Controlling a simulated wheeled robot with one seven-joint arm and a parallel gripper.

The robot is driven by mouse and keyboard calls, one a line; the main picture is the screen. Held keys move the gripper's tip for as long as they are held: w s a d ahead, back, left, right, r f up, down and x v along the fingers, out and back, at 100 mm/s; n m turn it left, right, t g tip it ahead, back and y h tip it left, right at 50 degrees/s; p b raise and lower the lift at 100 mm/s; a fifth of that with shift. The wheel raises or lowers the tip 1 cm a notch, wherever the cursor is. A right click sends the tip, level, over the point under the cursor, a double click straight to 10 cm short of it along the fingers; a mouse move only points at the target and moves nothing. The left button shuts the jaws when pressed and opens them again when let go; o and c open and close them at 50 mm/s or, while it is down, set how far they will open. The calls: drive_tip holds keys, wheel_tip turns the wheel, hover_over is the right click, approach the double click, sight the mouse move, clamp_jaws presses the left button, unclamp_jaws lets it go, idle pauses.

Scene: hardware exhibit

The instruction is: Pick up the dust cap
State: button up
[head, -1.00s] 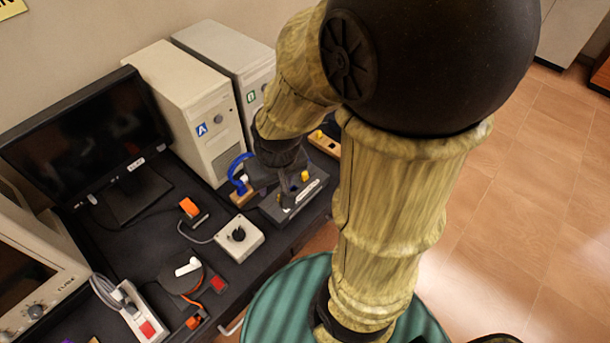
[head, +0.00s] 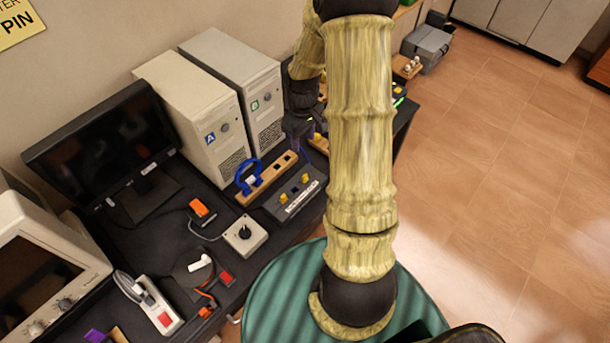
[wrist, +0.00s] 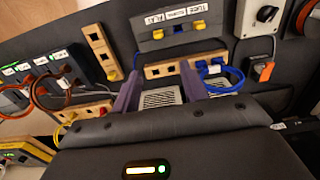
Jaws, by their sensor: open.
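Several small yellow pieces look like caps; I cannot tell which one is the dust cap. Two more, a left one (head: 283,198) and a right one (head: 305,178), are on a grey labelled panel (head: 287,210). Another yellow cap (wrist: 115,74) is on a second wooden block (wrist: 97,42). My gripper (wrist: 160,90) is open, with purple fingers apart and nothing seen between them. In the head view my gripper (head: 300,143) is partly hidden.
Two computer towers, A (head: 190,110) and B (head: 240,75), stand behind the strip. A blue cable loop (head: 246,175) rises from the strip. A white knob box (head: 244,236), a monitor (head: 100,140) and orange cables crowd the black bench. Open floor is at right.

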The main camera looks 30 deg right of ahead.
drive_tip(key=p, duration=0.3)
hover_over(305, 175)
drive_tip(key=f, duration=1.2)
drive_tip(key=shift+w+a+f, duration=0.1)
drive_tip(key=shift+a, duration=0.15)
drive_tip(key=shift+f+p, duration=0.1)
drive_tip(key=shift+p, duration=0.2)
drive_tip(key=shift+d+f+p, duration=0.15)
drive_tip(key=shift+f+p, duration=0.7)
drive_tip(key=shift+f, duration=0.1)
drive_tip(key=shift+f+p, duration=0.5)
drive_tip(key=shift+f, duration=1.05)
drive_tip(key=shift+d, duration=0.1)
clamp_jaws()
